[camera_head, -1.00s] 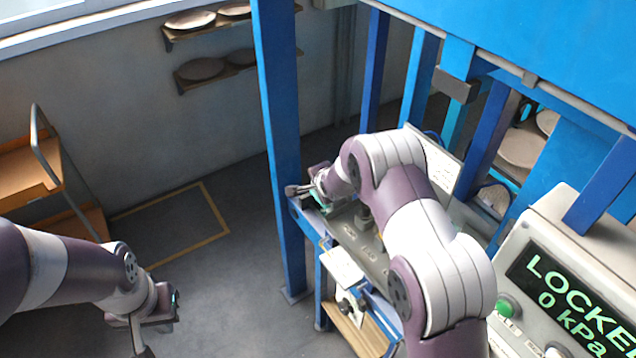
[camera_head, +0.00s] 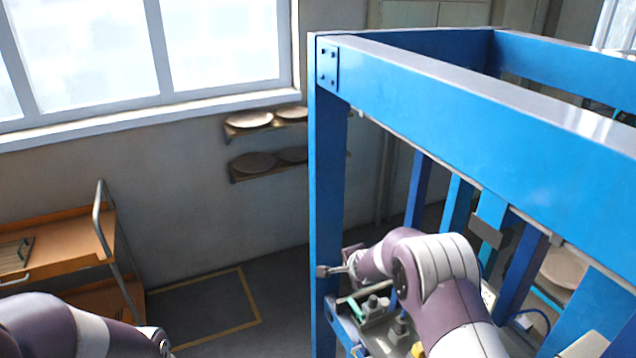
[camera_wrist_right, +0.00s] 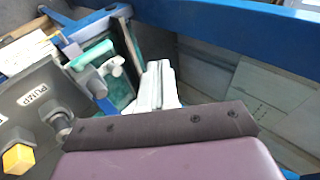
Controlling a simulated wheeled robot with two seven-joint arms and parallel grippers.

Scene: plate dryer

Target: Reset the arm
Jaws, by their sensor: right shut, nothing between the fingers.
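My right arm (camera_head: 440,270) reaches over the control panel (camera_head: 378,340) inside the blue frame. Its gripper (camera_head: 324,271) is shut and empty, pointing left across the frame's front post. The panel also shows in the right wrist view (camera_wrist_right: 45,125), with a label reading PUMP, a yellow knob (camera_wrist_right: 18,158) and a dark grey knob (camera_wrist_right: 60,122). My left arm (camera_head: 60,328) lies low at the left edge of the head view. Its gripper is below the picture.
The blue frame's post (camera_head: 328,190) and top beam (camera_head: 480,115) stand close around my right arm. An orange cart (camera_head: 60,262) stands at the left. Wall shelves hold plates (camera_head: 250,119). A yellow-outlined floor area (camera_head: 205,305) is clear.

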